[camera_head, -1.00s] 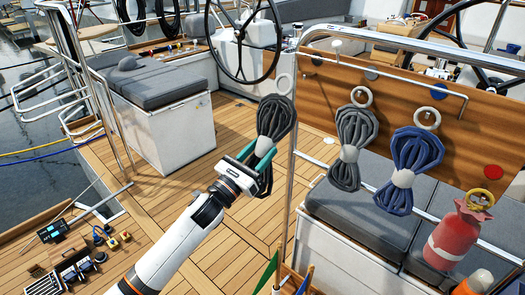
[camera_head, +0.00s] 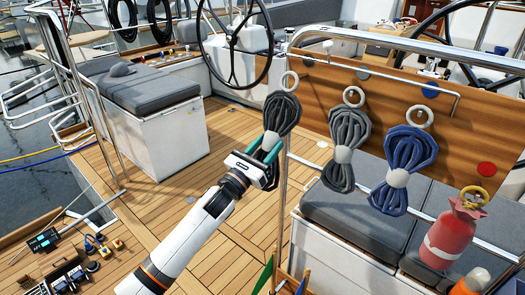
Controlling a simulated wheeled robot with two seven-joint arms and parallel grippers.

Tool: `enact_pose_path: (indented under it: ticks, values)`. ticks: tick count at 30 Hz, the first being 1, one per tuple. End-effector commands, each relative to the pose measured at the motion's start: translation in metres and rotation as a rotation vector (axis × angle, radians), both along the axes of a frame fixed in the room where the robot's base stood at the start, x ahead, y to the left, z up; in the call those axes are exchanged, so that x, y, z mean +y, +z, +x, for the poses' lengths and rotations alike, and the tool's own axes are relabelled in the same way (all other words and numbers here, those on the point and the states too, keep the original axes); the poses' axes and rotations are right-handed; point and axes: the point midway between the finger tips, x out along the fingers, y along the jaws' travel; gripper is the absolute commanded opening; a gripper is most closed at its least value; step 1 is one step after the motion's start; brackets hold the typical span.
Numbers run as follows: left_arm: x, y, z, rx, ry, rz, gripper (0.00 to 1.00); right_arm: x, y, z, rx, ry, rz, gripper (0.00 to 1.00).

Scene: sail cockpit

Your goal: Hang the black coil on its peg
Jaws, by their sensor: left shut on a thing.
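The black coil (camera_head: 283,112) is a dark hank of rope with a pale ring (camera_head: 290,80) at its top. My left gripper (camera_head: 266,154) is shut on its lower part, teal fingers on either side, and holds it upright in the air. The coil and its ring show at the left end of the wooden board (camera_head: 388,98); I cannot tell whether the ring touches a peg. The coil's own peg is not clearly seen. My right gripper is not in view.
A grey coil (camera_head: 347,140) and a blue coil (camera_head: 407,165) hang by rings on the board, right of the black coil. A steel rail (camera_head: 283,190) rises beside my left gripper. The deck to the left is open.

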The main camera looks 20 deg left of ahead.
Motion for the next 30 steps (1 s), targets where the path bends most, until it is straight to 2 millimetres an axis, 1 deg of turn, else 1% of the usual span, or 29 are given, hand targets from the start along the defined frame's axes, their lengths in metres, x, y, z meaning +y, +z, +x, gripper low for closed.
enact_pose_path:
  ticks: [15,18,24,30]
  values:
    - [-0.011,-0.001,0.029,-0.004,-0.001,-0.001,0.11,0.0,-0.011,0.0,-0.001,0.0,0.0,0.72]
    - [-0.013,-0.006,0.033,-0.004,-0.002,0.0,0.11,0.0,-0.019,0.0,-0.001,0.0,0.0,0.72]
    - [-0.015,-0.01,0.039,-0.003,-0.001,-0.001,0.11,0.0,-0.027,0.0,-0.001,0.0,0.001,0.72]
    - [-0.015,-0.01,0.04,-0.004,-0.001,-0.001,0.11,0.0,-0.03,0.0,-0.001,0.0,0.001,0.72]
